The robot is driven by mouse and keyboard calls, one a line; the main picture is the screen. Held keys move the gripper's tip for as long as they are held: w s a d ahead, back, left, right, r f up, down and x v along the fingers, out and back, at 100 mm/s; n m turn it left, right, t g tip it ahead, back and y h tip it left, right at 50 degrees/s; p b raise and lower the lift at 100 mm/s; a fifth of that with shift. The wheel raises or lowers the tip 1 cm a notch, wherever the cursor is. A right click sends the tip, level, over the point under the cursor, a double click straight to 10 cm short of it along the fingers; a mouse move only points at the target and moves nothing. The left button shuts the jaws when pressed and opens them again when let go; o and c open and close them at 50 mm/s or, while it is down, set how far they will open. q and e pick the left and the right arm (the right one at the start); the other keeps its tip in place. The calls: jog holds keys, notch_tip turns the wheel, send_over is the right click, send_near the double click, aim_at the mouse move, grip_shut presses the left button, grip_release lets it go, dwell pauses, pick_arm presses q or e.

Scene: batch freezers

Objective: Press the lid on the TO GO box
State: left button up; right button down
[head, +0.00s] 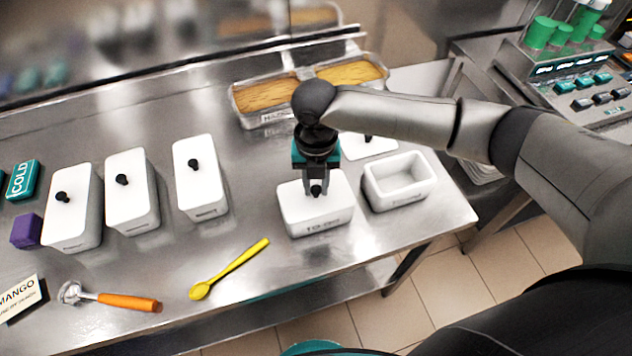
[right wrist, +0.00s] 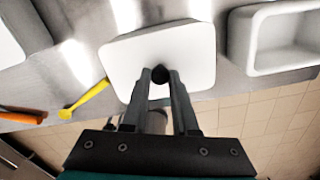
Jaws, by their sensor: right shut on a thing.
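The TO GO box (head: 322,229) is a white tub with dark lettering on its front, standing near the front edge of the steel counter. A white lid (head: 293,197) lies over its top. My right gripper (head: 316,190) comes down from above and is shut on the lid's black knob. The right wrist view also shows the lid (right wrist: 185,55) and the black knob (right wrist: 160,74) between the fingertips. I cannot tell whether the lid is fully seated. My left gripper is not in view.
An open white tub (head: 427,190) stands right of the box, with a loose lid (head: 365,146) behind it. Several lidded white tubs (head: 203,200) stand left. A yellow spoon (head: 232,268) and an orange-handled scoop (head: 128,301) lie in front left. Waffle-coloured trays (head: 262,100) sit behind.

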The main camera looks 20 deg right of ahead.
jog(key=shift+p, duration=0.4)
dwell(0.6)
jog(key=shift+c, duration=0.6)
grip_release()
jog(key=shift+r+p, duration=3.5)
jog(key=shift+p, duration=0.45)
grip_shut()
